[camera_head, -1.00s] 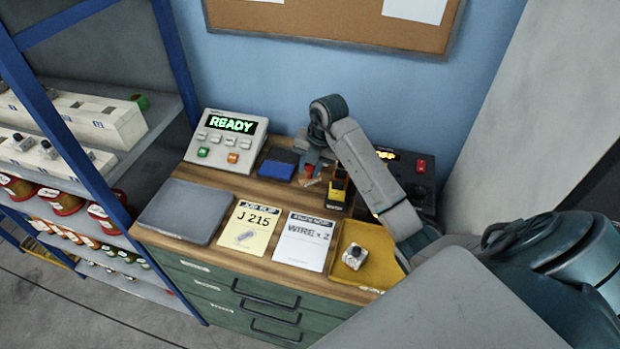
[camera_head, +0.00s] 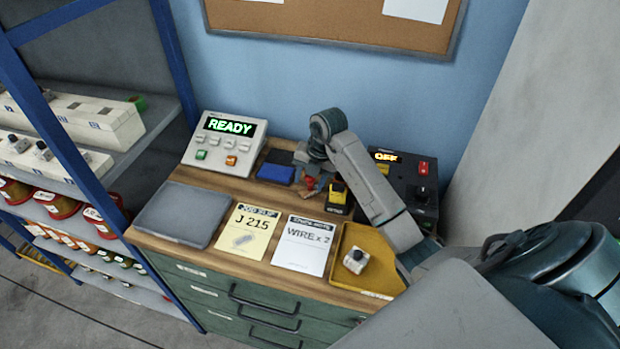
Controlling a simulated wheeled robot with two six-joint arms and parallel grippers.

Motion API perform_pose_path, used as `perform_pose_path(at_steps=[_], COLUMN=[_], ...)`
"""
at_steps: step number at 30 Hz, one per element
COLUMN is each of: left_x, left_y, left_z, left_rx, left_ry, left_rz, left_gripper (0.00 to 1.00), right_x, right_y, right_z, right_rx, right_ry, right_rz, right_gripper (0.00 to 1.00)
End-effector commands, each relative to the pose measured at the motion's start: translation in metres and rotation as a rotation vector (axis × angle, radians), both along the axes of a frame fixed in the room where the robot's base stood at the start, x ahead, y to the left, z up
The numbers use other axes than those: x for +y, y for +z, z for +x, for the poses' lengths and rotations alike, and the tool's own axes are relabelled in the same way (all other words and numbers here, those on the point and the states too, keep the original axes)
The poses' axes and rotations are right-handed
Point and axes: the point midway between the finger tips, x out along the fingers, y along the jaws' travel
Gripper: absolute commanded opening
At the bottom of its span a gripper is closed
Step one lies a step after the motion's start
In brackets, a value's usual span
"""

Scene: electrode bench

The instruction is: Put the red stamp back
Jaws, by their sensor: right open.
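The red stamp (camera_head: 309,183) shows as a small red shape under my right gripper (camera_head: 314,181), towards the back of the wooden bench top. The gripper reaches down over it and hides part of it. The jaws are open, and the stamp appears at or between the fingertips; contact is too small to tell. A blue pad (camera_head: 275,173) lies just left of the gripper. A yellow and black block (camera_head: 337,193) stands just right of it. My left gripper is not in view.
A READY console (camera_head: 225,145) stands at the back left, and a black box (camera_head: 412,180) reading OFF at the back right. A grey mat (camera_head: 181,213), two paper slips and a yellow tray (camera_head: 372,283) with a knobbed piece (camera_head: 355,260) line the front. Shelves stand left.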

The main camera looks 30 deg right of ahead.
Motion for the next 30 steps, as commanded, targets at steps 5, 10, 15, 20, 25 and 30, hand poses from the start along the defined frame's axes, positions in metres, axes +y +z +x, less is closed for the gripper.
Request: perform_pose_path(at_steps=[5, 10, 15, 20, 25, 30], left_x=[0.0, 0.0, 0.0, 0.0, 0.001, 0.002], left_y=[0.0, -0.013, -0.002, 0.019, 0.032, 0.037], left_z=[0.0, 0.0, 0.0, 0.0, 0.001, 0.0], left_rx=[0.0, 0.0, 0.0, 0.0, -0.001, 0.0], left_ry=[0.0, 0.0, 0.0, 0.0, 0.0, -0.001], left_rz=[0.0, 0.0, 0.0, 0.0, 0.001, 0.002], left_gripper=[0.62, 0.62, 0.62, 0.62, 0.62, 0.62], right_x=[-0.001, -0.006, -0.011, -0.014, -0.016, -0.017], right_y=[0.006, 0.031, 0.076, 0.1, 0.115, 0.121], right_z=[0.0, -0.004, -0.011, -0.016, -0.019, -0.02], right_rx=[-0.002, -0.006, -0.004, 0.0, 0.0, 0.0], right_ry=[0.001, 0.001, 0.0, 0.0, -0.001, 0.0], right_rz=[-0.001, -0.003, -0.003, -0.001, 0.0, 0.0], right_gripper=[0.49, 0.49, 0.49, 0.49, 0.49, 0.49])
